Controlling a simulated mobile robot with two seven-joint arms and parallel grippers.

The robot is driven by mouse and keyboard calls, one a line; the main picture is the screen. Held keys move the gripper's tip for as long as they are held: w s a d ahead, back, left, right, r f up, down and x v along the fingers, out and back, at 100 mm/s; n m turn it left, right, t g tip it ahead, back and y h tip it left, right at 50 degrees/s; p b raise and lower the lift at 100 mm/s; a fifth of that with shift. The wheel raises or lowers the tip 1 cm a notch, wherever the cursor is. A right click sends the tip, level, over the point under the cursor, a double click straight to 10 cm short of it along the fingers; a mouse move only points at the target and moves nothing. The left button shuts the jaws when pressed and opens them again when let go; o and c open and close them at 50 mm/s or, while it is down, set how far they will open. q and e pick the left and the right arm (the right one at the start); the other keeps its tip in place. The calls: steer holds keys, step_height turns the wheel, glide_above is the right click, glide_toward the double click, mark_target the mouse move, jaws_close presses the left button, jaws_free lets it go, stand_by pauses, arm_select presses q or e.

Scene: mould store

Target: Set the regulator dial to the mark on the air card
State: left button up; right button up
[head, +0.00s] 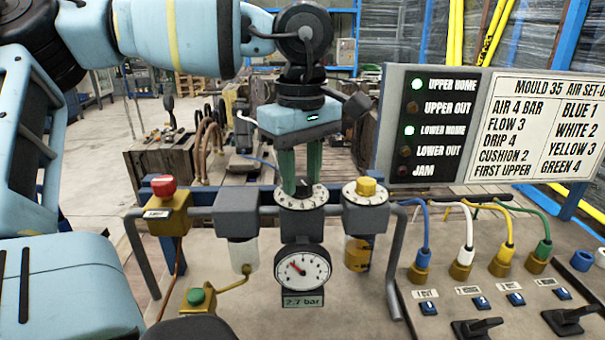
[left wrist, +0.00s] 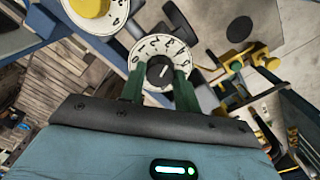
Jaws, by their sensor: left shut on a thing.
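My left gripper (head: 300,188) points down over the regulator unit, its green fingers shut on the black knob of the regulator dial (head: 303,203). In the left wrist view the knob (left wrist: 160,73) sits between the fingertips, with the white numbered scale (left wrist: 146,48) around it. Below the dial, the round pressure gauge (head: 303,268) has a red needle and a display reading 2.7 bar (head: 303,301). The air card (head: 540,128), headed "Mould 35 air set-up", reads Air 4 bar, Flow 3, Drip 4, Cushion 2. My right gripper is not in view.
A yellow-knobbed dial (head: 366,187) stands close to the right, a red button (head: 163,186) to the left. Blue, white, yellow and green hoses (head: 467,235) and black levers (head: 477,327) stand at right. Upper home and lower home lamps (head: 410,131) are lit.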

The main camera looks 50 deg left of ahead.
mark_target(302, 180)
arm_select(q)
steer(key=shift+m, duration=2)
steer(key=o, duration=1)
steer(key=shift+r, duration=3.95)
steer(key=shift+f, duration=0.1)
